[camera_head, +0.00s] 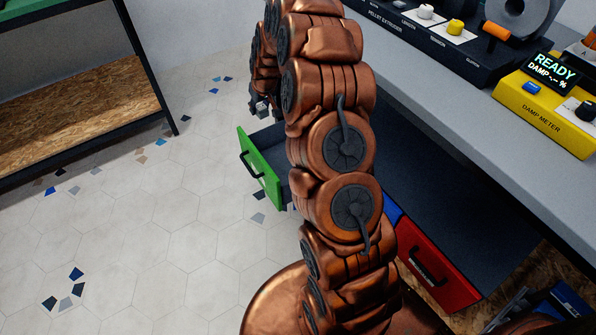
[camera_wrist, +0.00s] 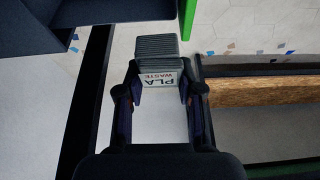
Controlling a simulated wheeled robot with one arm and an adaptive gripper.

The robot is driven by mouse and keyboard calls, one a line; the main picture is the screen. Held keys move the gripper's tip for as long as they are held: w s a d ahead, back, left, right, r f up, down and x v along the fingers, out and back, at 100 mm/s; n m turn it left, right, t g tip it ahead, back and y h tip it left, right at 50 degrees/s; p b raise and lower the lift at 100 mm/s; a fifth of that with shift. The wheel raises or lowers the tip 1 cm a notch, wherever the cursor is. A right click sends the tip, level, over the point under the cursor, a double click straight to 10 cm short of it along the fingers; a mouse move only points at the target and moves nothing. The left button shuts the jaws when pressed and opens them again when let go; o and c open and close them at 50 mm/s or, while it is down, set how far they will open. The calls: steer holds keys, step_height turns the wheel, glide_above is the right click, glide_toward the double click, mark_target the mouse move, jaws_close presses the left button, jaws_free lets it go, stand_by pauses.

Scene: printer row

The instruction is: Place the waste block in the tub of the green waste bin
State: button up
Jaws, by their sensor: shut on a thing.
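The waste block (camera_wrist: 160,66) is grey and ribbed at its far end, with a white label reading "PLA WASTE". My gripper (camera_wrist: 157,88) is shut on it, one finger on each side. In the head view my gripper (camera_head: 259,108) is small and partly hidden by my arm, above and beyond the green bin. The green waste bin (camera_head: 259,168) is pulled out under the bench, with a green front, a dark handle and a grey tub. My arm hides much of the tub. The bin's green edge (camera_wrist: 187,18) shows in the wrist view, beyond and right of the block.
A grey bench (camera_head: 450,95) runs along the right, with a yellow damp meter (camera_head: 548,108) reading "READY". A red-fronted bin (camera_head: 436,265) is below it. A wooden-shelved rack (camera_head: 80,108) stands at left. The tiled floor between is clear.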

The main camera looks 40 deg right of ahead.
steer(key=shift+m, duration=0.4)
steer(key=shift+s+d+f+b, duration=0.15)
steer(key=shift+d+f+b, duration=2.35)
steer(key=shift+f, duration=2.5)
steer(key=shift+s+d+f+b, duration=0.15)
steer(key=shift+d+f+b, duration=1.4)
steer(key=shift+f+b, duration=2.65)
steer(key=shift+s+d+f+b, duration=0.15)
steer(key=shift+d+f+b, duration=1.9)
steer(key=shift+f, duration=3.75)
steer(key=shift+f, duration=0.15)
steer(key=o, duration=0.9)
steer(key=shift+s+r, duration=0.1)
steer(key=shift+r, duration=0.4)
steer(key=p+v, duration=0.4)
steer(key=v, duration=0.7)
steer(key=shift+a+r, duration=0.15)
steer(key=shift+r, duration=0.05)
